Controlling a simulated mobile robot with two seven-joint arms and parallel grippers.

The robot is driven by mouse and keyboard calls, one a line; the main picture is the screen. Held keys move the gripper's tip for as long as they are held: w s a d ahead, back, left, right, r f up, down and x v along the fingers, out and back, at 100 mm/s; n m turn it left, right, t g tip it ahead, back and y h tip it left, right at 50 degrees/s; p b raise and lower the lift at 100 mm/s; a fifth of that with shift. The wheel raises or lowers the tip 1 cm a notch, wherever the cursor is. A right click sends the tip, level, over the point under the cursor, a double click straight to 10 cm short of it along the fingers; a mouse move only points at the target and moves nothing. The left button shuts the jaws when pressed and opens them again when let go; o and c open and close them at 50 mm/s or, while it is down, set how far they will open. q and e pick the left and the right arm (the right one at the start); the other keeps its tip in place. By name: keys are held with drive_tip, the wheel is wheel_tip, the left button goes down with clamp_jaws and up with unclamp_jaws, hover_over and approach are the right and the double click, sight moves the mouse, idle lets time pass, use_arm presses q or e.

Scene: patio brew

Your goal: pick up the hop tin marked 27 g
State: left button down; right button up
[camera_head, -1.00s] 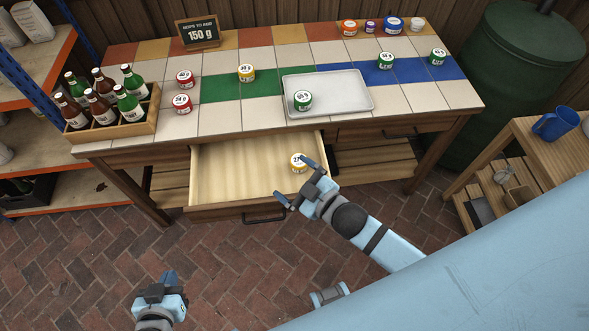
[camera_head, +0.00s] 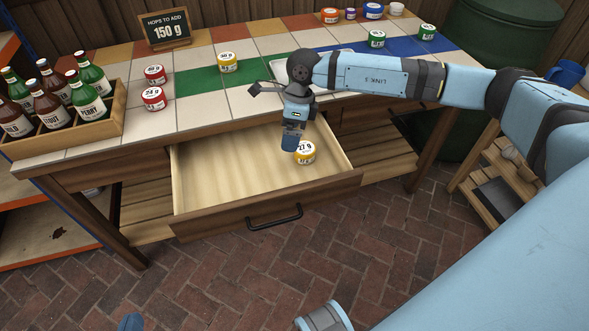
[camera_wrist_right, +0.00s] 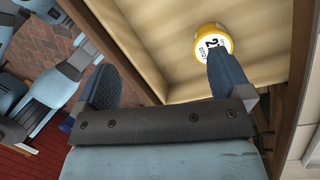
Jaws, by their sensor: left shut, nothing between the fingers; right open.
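The yellow hop tin marked 27 g (camera_head: 306,153) stands in the open drawer (camera_head: 215,176), near its right wall. My right gripper (camera_head: 275,118) is open and empty over the back of the drawer, with one blue finger just left of the tin. In the right wrist view, the tin (camera_wrist_right: 211,42) shows beyond my right gripper (camera_wrist_right: 165,82), partly hidden by the right-hand finger; the tin is not between the fingers. I cannot tell whether that finger touches it. Only a blue tip of my left gripper (camera_head: 131,322) shows at the bottom edge, away from the drawer.
My right arm partly covers the tray (camera_head: 278,70). Red tins (camera_head: 154,98), a yellow tin (camera_head: 228,62) and green tins (camera_head: 377,39) stand on the tiled top. A bottle crate (camera_head: 118,112) is at left. The drawer's left part is empty.

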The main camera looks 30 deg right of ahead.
sight(305, 148)
drive_tip(key=w+d+h+b, duration=0.1)
drive_tip(key=w+d+h, duration=0.15)
drive_tip(key=d, duration=0.35)
drive_tip(key=shift+t, duration=0.3)
wheel_tip(305, 148, down, 8)
drive_tip(key=shift+s+f+b, duration=0.15)
drive_tip(key=shift+f+b, duration=0.05)
drive_tip(key=shift+b, duration=0.75)
drive_tip(key=f, duration=0.1)
drive_tip(key=f+b, duration=0.1)
drive_tip(key=f, duration=0.2)
drive_tip(key=shift+w+f, duration=0.3)
drive_tip(key=shift+f, duration=0.05)
use_arm(q)
wheel_tip(305, 148, up, 6)
drive_tip(key=w+d+t+h, duration=0.1)
drive_tip(key=d+t+h, duration=0.1)
drive_tip(key=t, duration=0.1)
drive_tip(key=shift+w+d+f+t+h, duration=0.2)
drive_tip(key=shift+w+t+h, duration=0.1)
drive_tip(key=shift+w+h, duration=0.1)
use_arm(e)
drive_tip(key=shift+r, duration=0.1)
drive_tip(key=shift+c, duration=0.2)
use_arm(q)
drive_tip(key=shift+f, duration=0.15)
use_arm(e)
drive_tip(key=c, duration=1)
